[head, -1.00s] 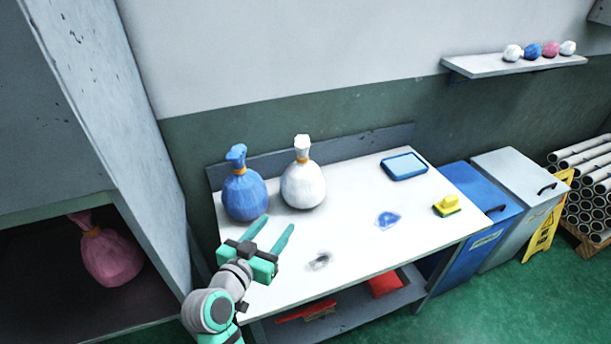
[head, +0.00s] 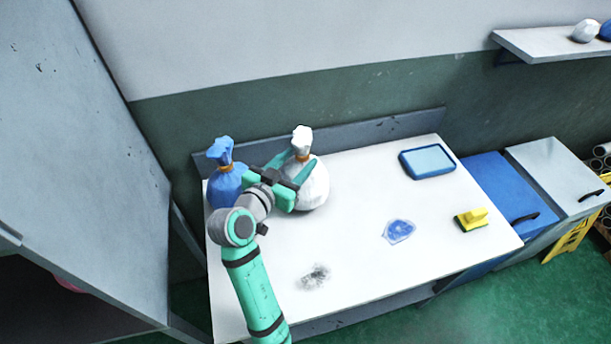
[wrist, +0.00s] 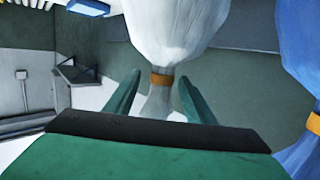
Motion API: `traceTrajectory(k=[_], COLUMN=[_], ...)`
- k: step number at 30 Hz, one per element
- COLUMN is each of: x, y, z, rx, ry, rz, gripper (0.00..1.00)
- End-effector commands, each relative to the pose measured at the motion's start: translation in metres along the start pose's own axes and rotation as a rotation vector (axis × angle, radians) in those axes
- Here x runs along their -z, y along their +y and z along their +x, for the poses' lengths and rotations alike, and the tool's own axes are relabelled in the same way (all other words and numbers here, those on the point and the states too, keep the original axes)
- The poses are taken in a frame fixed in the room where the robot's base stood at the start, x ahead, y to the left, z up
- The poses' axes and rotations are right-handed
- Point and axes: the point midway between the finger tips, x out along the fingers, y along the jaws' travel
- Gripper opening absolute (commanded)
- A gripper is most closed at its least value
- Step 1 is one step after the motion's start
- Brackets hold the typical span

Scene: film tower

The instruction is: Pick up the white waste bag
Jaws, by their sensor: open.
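The white waste bag (head: 313,188) stands upright on the white table, its neck tied with an orange band. My gripper (head: 297,165) is open at the bag's neck, partly covering the bag's left side in the head view. In the wrist view the white bag (wrist: 175,30) hangs upside down in the picture, with its gathered neck between the two open green fingers (wrist: 158,97). Neither finger appears to press on the neck; there are gaps on both sides.
A blue bag (head: 222,185) stands close on the left, partly behind my gripper, and also shows in the wrist view (wrist: 300,50). A blue tray (head: 427,161), a blue spill (head: 398,231), a yellow sponge (head: 471,219) and a dark smudge (head: 314,276) are on the table (head: 360,265).

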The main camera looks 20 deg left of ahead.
Motion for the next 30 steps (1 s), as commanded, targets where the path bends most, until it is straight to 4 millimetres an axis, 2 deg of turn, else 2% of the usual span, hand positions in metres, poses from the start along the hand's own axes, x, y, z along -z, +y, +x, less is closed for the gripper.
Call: traceTrajectory(k=[3, 11, 19, 23, 29, 30], x=[0.001, 0.001, 0.002, 0.001, 0.001, 0.001], y=[0.000, -0.001, -0.003, -0.002, -0.003, -0.003], z=[0.016, 0.034, 0.070, 0.077, 0.078, 0.078], rx=[-0.002, -0.002, -0.003, -0.004, -0.003, -0.003], ry=[0.000, 0.000, 0.001, 0.000, 0.000, 0.000], rz=[0.000, 0.000, -0.001, 0.000, 0.000, 0.000], gripper=[0.49, 0.49, 0.49, 0.49, 0.49, 0.44])
